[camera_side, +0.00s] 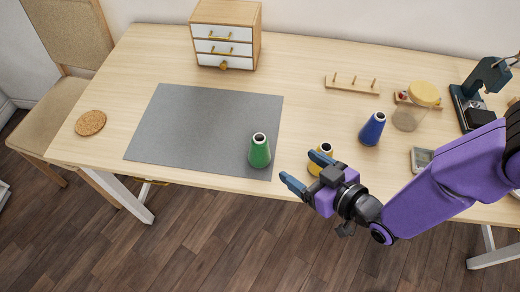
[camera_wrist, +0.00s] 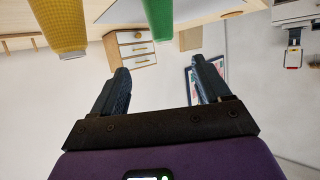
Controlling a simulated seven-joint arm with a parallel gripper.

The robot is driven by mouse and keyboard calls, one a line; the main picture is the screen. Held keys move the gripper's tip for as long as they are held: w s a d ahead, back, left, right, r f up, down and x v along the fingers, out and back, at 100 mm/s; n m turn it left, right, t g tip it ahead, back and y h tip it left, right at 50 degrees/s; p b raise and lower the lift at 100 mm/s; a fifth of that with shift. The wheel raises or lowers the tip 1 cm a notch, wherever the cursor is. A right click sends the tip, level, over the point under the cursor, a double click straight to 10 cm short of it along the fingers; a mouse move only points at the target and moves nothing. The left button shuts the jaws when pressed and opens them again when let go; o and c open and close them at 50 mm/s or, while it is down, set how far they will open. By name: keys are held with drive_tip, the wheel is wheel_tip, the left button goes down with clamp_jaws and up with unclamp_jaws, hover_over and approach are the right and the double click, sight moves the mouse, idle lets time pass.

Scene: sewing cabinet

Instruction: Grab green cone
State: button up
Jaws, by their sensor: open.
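The green cone (camera_side: 260,152) stands upright near the front right corner of the grey mat (camera_side: 205,120) in the side view.
A peg rack (camera_side: 352,87), a drawer box (camera_side: 226,35) and a sewing machine (camera_side: 480,95) stand behind. A cork coaster (camera_side: 90,123) lies left. Most of the mat is clear.

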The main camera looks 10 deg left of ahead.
approach(256, 140)
drive_tip(key=x, duration=0.4)
drive_tip(key=shift+w+f, duration=0.15)
drive_tip(key=shift+w, duration=0.2)
drive_tip(key=shift+x, duration=2.95)
drive_tip(key=shift+s+a, duration=0.15)
drive_tip(key=shift+a, duration=0.05)
drive_tip(key=c, duration=1.1)
